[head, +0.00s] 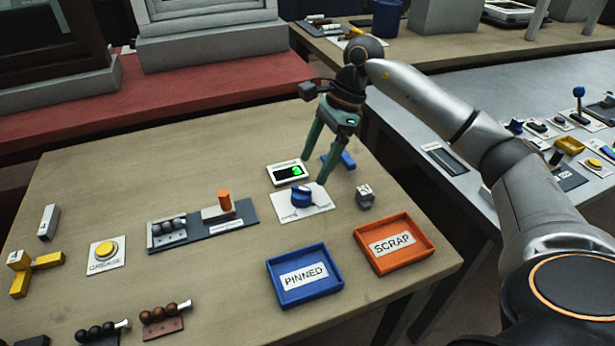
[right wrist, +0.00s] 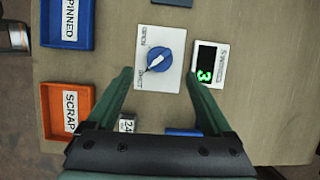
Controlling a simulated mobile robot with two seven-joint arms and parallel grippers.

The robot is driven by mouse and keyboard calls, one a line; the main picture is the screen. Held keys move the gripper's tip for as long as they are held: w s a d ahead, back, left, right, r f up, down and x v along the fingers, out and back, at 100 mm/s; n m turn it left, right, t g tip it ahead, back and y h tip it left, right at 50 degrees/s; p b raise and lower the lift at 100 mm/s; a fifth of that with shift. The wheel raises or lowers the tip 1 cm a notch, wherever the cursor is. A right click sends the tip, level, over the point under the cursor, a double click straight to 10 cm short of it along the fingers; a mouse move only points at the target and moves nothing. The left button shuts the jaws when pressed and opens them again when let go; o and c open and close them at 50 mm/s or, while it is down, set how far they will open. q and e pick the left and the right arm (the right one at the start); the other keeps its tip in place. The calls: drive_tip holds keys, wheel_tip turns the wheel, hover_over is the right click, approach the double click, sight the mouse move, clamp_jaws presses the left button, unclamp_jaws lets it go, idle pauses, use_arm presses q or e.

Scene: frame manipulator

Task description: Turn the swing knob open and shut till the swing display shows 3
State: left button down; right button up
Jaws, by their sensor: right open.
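The swing knob (head: 302,195) is a blue round dial on a white plate. In the right wrist view the knob (right wrist: 158,62) has a white pointer mark aimed at the SHUT label, away from OPEN. The swing display (head: 288,171) is a small white box with a black screen. In the right wrist view the display (right wrist: 207,65) shows a green 3. My right gripper (head: 315,170) is open and empty, over the knob area. In the right wrist view its fingertips (right wrist: 158,73) lie to either side of the knob, apart from it. My left gripper is out of view.
A blue PINNED tray (head: 304,275) and an orange SCRAP tray (head: 394,244) lie in front of the knob. A small tagged block (head: 365,197) and a blue piece (head: 347,160) are close by. A grey rack (head: 203,228) stands left of the plate.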

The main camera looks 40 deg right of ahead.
drive_tip(key=v, duration=0.5)
drive_tip(key=shift+d+r+p, duration=0.1)
drive_tip(key=shift+r+p, duration=0.15)
drive_tip(key=shift+p, duration=0.05)
drive_tip(key=shift+s+f, duration=0.1)
drive_tip(key=shift+s, duration=0.05)
